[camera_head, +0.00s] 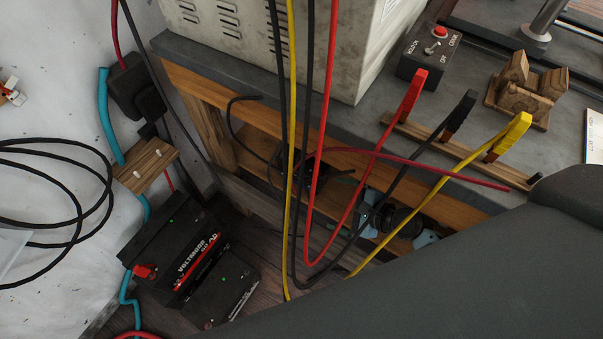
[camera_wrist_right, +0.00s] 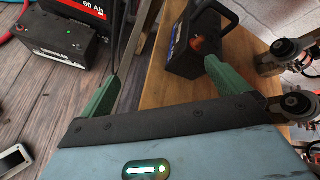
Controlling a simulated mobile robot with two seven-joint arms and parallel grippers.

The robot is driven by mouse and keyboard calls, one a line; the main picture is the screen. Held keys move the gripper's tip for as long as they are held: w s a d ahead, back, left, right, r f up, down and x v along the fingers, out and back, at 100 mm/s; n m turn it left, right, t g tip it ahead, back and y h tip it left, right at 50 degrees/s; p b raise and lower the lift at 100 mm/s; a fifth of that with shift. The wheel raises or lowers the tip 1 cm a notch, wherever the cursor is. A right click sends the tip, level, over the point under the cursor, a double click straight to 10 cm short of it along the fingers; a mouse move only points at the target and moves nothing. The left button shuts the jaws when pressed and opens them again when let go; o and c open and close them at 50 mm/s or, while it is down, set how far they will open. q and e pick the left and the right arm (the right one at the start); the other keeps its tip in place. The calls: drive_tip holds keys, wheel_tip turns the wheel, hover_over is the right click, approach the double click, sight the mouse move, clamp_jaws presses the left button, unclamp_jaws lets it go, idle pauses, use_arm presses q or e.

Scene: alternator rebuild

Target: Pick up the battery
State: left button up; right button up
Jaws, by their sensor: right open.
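A dark battery (camera_wrist_right: 182,50) with a black carry handle and an orange-red terminal cap stands on a wooden shelf in the right wrist view. In the head view it shows as a dark shape (camera_head: 308,172) behind the hanging cables, partly covered. My right gripper (camera_wrist_right: 163,68) is open and empty, with its green fingers spread on either side of the line to the battery. The battery is ahead, nearer the right finger; I cannot tell whether that finger touches it. My left gripper is in neither view.
A Voltedge 60 Ah battery (camera_head: 182,250) and a smaller dark battery (camera_head: 222,291) stand on the floor. Red, black and yellow cables hang before the shelf (camera_head: 255,128). The grey bench (camera_head: 380,105) overhangs it. My right arm fills the lower right.

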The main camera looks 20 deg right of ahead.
sight(306, 160)
drive_tip(key=shift+w+a+r+m+t+y+b, duration=0.1)
drive_tip(key=shift+w+r+m+t+y+b, duration=0.3)
drive_tip(key=shift+w+m+b, duration=1.3)
drive_tip(key=shift+w+r+m+t+y+b, duration=0.25)
drive_tip(key=shift+w+r+m+y, duration=0.35)
drive_tip(key=shift+w, duration=2.35)
drive_tip(key=shift+w+a+r+m+t+y+b, duration=0.1)
drive_tip(key=shift+w+r+m+t+y+b, duration=0.25)
drive_tip(key=shift+w+m+b, duration=1.35)
drive_tip(key=shift+w+n+p, duration=0.4)
drive_tip(key=shift+w+p, duration=0.35)
drive_tip(key=b+x, duration=0.1)
drive_tip(key=x, duration=0.3)
drive_tip(key=shift+w+a, duration=0.1)
drive_tip(key=shift+w, duration=0.05)
drive_tip(key=shift+w+a+b, duration=0.2)
drive_tip(key=shift+w+b, duration=0.1)
drive_tip(key=shift+b, duration=0.05)
